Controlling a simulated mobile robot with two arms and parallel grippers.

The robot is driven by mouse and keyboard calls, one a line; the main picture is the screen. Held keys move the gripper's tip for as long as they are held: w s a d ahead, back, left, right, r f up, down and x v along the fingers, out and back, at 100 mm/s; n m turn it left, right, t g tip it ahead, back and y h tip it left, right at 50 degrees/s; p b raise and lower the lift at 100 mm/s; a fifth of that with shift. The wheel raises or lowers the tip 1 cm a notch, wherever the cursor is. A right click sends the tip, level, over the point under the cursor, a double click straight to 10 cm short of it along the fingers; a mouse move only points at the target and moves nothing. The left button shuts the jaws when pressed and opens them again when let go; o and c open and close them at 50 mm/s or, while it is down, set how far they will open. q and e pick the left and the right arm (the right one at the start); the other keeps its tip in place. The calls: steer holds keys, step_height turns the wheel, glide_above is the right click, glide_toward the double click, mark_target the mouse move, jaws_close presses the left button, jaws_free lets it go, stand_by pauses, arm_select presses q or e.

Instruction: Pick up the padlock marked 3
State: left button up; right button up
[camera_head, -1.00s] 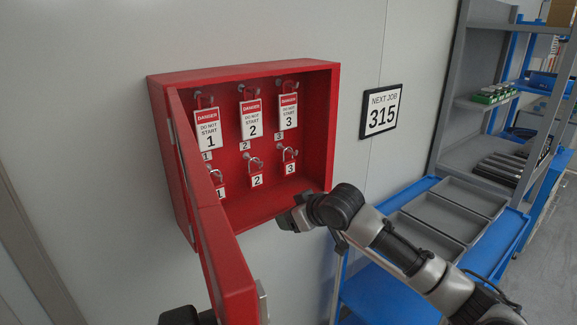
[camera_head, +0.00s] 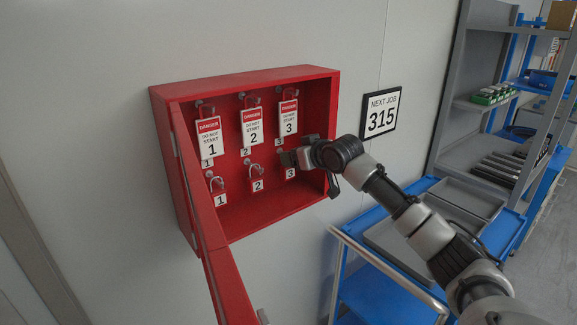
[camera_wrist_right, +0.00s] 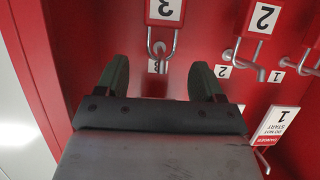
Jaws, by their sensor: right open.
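The padlock marked 3 (camera_head: 290,173) is red with a white label and hangs in the lower row at the right inside the open red cabinet (camera_head: 258,215). My right gripper (camera_head: 286,159) is in front of it and hides its upper part. In the right wrist view, which is upside down, the padlock marked 3 (camera_wrist_right: 165,12) hangs by its metal shackle on a hook. There my right gripper (camera_wrist_right: 160,78) is open and empty, its fingers apart from the padlock, which lies beyond the tips. My left gripper is out of view.
The padlocks marked 2 (camera_head: 256,185) and 1 (camera_head: 219,199) hang to the left. Danger tags 1 (camera_head: 209,138), 2 (camera_head: 252,127) and 3 (camera_head: 288,118) hang above. The cabinet door (camera_head: 206,225) stands open at left. A blue cart (camera_head: 375,285) stands right.

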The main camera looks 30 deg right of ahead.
steer(key=shift+x, duration=1.6)
steer(key=shift+s, duration=0.2)
steer(key=c, duration=0.3)
jaws_close()
